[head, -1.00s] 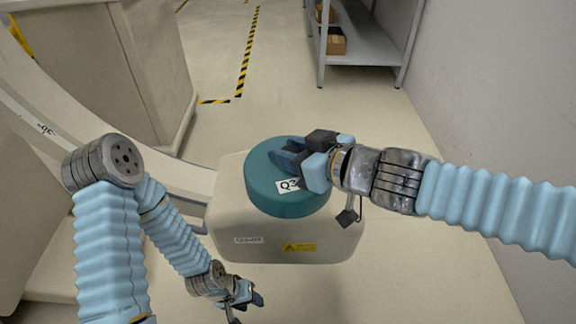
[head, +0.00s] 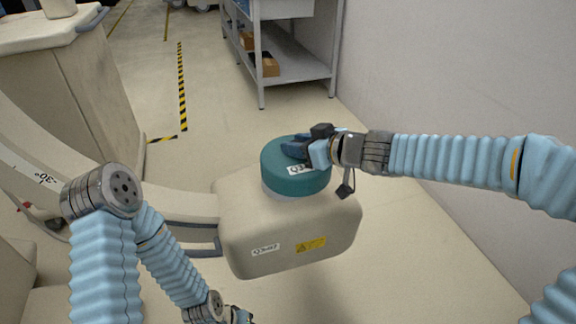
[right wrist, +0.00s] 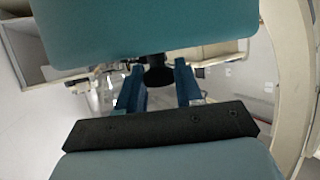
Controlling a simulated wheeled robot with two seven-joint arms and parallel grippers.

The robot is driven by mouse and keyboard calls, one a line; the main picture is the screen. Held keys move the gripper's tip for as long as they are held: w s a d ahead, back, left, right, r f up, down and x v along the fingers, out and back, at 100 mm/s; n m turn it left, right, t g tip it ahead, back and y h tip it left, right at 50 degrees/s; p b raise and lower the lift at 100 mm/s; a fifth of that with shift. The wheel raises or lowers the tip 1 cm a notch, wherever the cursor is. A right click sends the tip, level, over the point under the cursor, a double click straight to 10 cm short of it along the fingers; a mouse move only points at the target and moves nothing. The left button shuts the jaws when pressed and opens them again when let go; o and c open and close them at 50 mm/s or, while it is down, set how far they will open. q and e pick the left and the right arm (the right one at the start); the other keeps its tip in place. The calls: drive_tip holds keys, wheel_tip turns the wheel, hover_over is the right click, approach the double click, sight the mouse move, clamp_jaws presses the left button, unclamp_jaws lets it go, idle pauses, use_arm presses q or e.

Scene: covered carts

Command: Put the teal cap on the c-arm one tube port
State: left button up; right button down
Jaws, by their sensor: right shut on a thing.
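The teal cap (head: 290,180) is a round drum with a white label, upright on top of the beige c-arm tube housing (head: 285,235). A pale ring (head: 283,196) shows under its lower edge; I cannot tell whether the cap is fully down on the port, which it hides. My right gripper (head: 297,146) is at the cap's top right, its dark blue fingers shut on the cap. In the right wrist view the fingers (right wrist: 158,90) show between large teal surfaces. My left gripper (head: 236,316) is low at the bottom edge, partly cut off, away from the cap.
The c-arm's curved beam (head: 150,195) runs left from the housing. A beige cabinet (head: 75,90) stands at upper left. A grey shelf rack (head: 290,65) with boxes stands at the back, beside a wall (head: 440,70) on the right. Floor is clear behind the housing.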

drive_tip(key=w+f, duration=0.2)
drive_tip(key=w+a+f+b, duration=0.1)
drive_tip(key=w+f, duration=0.1)
drive_tip(key=w+a+f, duration=0.1)
drive_tip(key=w+f, duration=0.1)
drive_tip(key=shift+w+f+b, duration=0.1)
drive_tip(key=shift+w+b, duration=0.05)
drive_tip(key=shift+b, duration=0.25)
drive_tip(key=shift+w+a+f, duration=0.15)
drive_tip(key=shift+f, duration=0.2)
drive_tip(key=shift+w+f+b, duration=0.2)
drive_tip(key=shift+f+b, duration=1.1)
drive_tip(key=shift+f, duration=0.45)
drive_tip(key=c, duration=0.7)
unclamp_jaws()
drive_tip(key=shift+c, duration=0.2)
drive_tip(key=shift+s+d+r, duration=0.15)
drive_tip(key=shift+d+r, duration=0.1)
drive_tip(key=shift+r, duration=0.15)
drive_tip(key=p+v, duration=0.3)
drive_tip(key=v, duration=0.8)
drive_tip(key=shift+s+p, duration=0.2)
drive_tip(key=shift+p, duration=0.1)
